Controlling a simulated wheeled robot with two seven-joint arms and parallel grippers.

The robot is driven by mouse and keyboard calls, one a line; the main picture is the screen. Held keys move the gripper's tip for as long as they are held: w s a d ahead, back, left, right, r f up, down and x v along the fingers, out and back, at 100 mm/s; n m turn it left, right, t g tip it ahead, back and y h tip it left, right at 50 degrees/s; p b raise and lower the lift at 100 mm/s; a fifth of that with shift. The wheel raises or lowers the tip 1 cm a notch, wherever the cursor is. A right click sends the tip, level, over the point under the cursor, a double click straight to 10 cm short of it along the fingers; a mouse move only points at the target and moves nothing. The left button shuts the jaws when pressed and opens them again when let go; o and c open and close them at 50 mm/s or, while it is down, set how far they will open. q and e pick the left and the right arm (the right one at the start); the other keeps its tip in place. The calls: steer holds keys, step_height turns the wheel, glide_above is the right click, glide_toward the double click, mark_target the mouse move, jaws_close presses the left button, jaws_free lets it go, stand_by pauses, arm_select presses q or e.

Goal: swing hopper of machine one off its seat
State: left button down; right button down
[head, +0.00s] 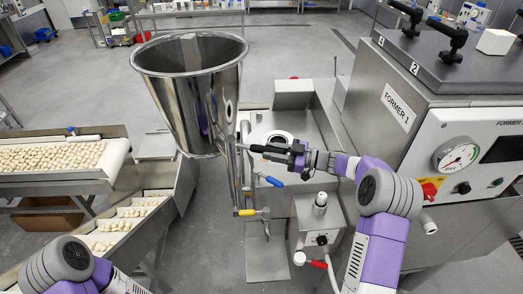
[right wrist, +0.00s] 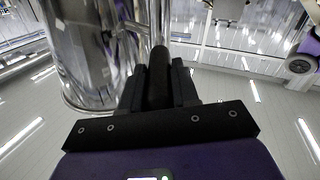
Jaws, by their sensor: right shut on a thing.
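The hopper (head: 185,95) of machine one is a shiny steel cone, wide mouth up. In the head view it stands left of the machine marked FORMER 1 (head: 397,107), beside its upright post (head: 236,180). My right gripper (head: 268,149) is shut on the hopper's dark handle, which shows between the fingers in the right wrist view (right wrist: 158,82). The hopper wall (right wrist: 85,60) is left of it there. My left gripper is outside the head view.
A conveyor of filled pasta (head: 60,157) and a sloping pasta chute (head: 125,220) lie at the left. A blue-handled lever (head: 270,181) and a yellow-handled lever (head: 248,212) stick out near the post. A small steel box with a knob (head: 320,235) stands in front.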

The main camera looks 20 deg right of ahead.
steer(key=shift+w+r, duration=0.1)
stand_by(0.3)
steer(key=c, duration=0.8)
jaws_free()
steer(key=shift+c, duration=0.2)
steer(key=v, duration=0.7)
steer(key=shift+d+b, duration=0.25)
steer(key=shift+b, duration=0.15)
